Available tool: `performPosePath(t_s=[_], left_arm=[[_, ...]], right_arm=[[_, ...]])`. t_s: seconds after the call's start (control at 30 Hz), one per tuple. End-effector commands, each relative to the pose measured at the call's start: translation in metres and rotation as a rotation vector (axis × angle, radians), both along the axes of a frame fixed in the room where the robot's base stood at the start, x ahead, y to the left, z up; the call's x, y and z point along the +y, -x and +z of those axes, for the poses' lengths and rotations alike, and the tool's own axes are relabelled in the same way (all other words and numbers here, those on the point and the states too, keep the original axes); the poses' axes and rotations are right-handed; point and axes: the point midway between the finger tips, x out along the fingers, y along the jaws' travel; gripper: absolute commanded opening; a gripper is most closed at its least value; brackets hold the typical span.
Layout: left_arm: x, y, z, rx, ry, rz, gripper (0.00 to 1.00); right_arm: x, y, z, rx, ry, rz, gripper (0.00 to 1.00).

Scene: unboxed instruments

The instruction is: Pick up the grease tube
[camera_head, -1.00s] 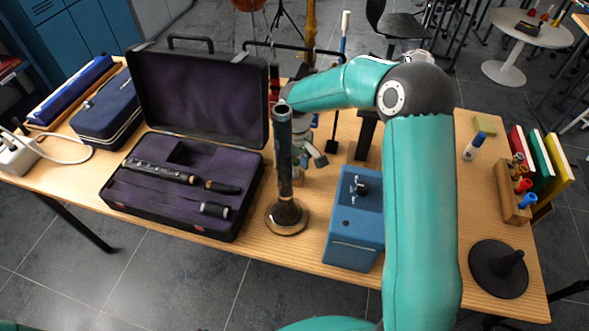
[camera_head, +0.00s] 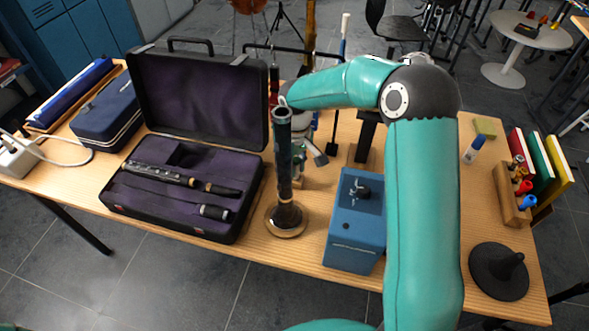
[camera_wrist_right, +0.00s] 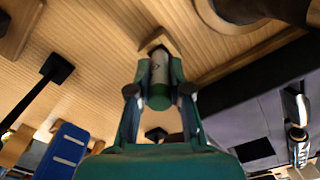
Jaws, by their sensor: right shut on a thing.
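My right gripper (camera_wrist_right: 159,88) is shut on the grease tube (camera_wrist_right: 159,72), a short pale grey cylinder with a green end, which sits between its two fingers. In the head view my right gripper (camera_head: 312,154) is behind the upright dark instrument joint (camera_head: 284,160), which hides part of it; I cannot make out the tube there. From these views I cannot tell whether the tube touches the table. My left gripper is not in view.
The open instrument case (camera_head: 128,205) lies left of the upright joint on its round base. A blue box (camera_head: 353,240) stands to the right. A black cone stand (camera_head: 499,271), a wooden rack (camera_head: 512,205) and a blue-capped bottle (camera_head: 473,149) are farther right.

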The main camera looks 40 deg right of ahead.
Motion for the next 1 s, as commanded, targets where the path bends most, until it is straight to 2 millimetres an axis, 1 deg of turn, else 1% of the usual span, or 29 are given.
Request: performPosePath(t_s=[0.17,0.27,0.5,0.6,0.7,0.8,0.9,1.0], left_arm=[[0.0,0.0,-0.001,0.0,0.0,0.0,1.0],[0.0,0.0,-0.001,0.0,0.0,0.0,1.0],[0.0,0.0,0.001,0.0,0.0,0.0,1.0],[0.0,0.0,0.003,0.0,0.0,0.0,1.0],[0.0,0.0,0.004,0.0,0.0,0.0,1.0],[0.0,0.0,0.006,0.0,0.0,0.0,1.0],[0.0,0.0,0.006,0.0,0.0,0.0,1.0],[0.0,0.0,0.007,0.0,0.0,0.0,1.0]], right_arm=[[0.0,-0.001,0.029,-0.006,0.001,0.0,0.0],[0.0,-0.001,0.053,-0.008,0.0,0.001,0.0],[0.001,-0.001,0.121,-0.007,-0.001,0.001,0.0],[0.001,-0.001,0.145,-0.006,-0.001,0.001,0.0],[0.001,-0.001,0.163,-0.004,-0.001,0.002,0.0],[0.001,-0.001,0.177,-0.003,0.0,0.002,0.0],[0.001,-0.001,0.184,-0.002,-0.001,0.002,0.0],[0.001,0.0,0.187,-0.001,-0.001,0.002,0.0]])
